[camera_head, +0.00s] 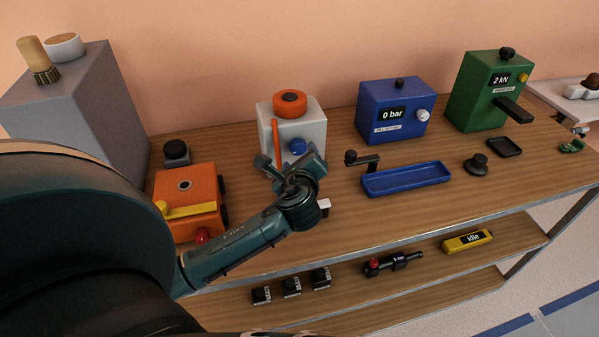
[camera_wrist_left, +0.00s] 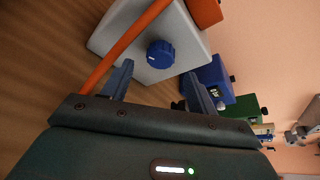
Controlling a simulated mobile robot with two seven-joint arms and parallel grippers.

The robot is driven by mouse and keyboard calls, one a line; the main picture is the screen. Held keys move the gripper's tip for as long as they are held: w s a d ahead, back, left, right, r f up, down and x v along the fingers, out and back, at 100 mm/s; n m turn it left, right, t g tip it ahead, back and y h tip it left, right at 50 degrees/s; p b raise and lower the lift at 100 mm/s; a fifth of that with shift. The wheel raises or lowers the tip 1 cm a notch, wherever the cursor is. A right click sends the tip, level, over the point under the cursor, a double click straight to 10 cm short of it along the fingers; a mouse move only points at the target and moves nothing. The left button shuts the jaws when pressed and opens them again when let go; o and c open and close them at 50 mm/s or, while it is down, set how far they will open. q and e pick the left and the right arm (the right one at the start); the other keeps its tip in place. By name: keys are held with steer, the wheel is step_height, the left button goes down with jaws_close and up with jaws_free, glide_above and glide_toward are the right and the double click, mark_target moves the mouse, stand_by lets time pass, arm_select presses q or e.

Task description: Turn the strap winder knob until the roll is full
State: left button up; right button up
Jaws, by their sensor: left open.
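The strap winder (camera_head: 306,120) is a pale grey box on the wooden bench, with an orange roll (camera_head: 290,101) on top and an orange strap (camera_head: 276,141) down its front. Its blue knob (camera_head: 297,147) is on the front face. In the left wrist view the knob (camera_wrist_left: 160,54) is just beyond the fingertips and between them in the picture, with no visible contact. My left gripper (camera_head: 289,163) is open and empty in front of the winder; it also shows in the left wrist view (camera_wrist_left: 158,78). It partly hides the winder's lower front. My right gripper is not in view.
An orange box (camera_head: 184,187) with a yellow lever stands left of my left gripper. Right of the winder are a hand crank (camera_head: 362,160), a blue tray (camera_head: 406,179), a blue gauge box (camera_head: 378,108) and a green press box (camera_head: 478,85). Shelves below hold small parts.

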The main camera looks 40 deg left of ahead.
arm_select(q)
steer(key=v, duration=0.8)
steer(key=shift+s, duration=0.1)
